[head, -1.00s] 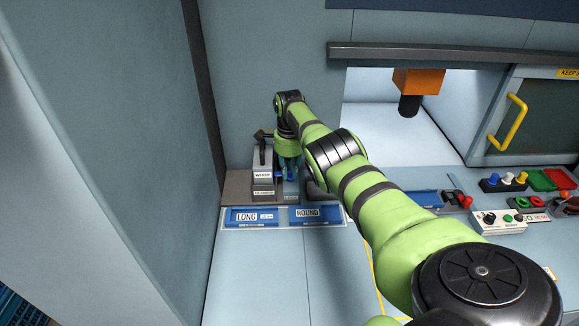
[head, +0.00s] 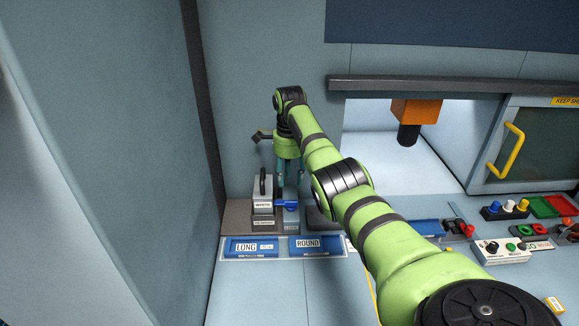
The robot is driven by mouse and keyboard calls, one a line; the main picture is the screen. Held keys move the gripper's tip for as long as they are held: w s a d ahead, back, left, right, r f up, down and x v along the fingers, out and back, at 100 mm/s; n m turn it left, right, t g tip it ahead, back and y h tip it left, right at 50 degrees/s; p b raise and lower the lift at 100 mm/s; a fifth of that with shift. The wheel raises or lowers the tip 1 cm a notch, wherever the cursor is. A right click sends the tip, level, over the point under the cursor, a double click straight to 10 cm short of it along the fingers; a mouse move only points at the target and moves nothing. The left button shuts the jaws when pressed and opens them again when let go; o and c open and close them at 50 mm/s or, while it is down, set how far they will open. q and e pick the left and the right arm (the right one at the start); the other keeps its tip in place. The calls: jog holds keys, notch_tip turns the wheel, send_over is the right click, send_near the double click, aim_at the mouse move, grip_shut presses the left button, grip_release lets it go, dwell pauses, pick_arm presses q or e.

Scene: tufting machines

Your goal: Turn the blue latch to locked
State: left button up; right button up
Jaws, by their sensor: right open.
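The blue latch (head: 288,204) sits on a small grey block (head: 291,219) at the back left of the bench. Its lever appears to lie roughly sideways, pointing left toward the box beside it. My right gripper (head: 290,184) is open, pointing down just above the latch, with its fingers apart and nothing seen between them. Whether a fingertip touches the latch is hard to tell. My left gripper is out of view.
A grey box labelled WHITE (head: 262,208) with a dark handle stands just left of the latch. Blue trays labelled LONG (head: 268,252) and ROUND (head: 333,250) lie in front. A wall rises at the left. A control box (head: 500,250) is at the right.

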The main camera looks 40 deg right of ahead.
jog(key=shift+r, duration=1.5)
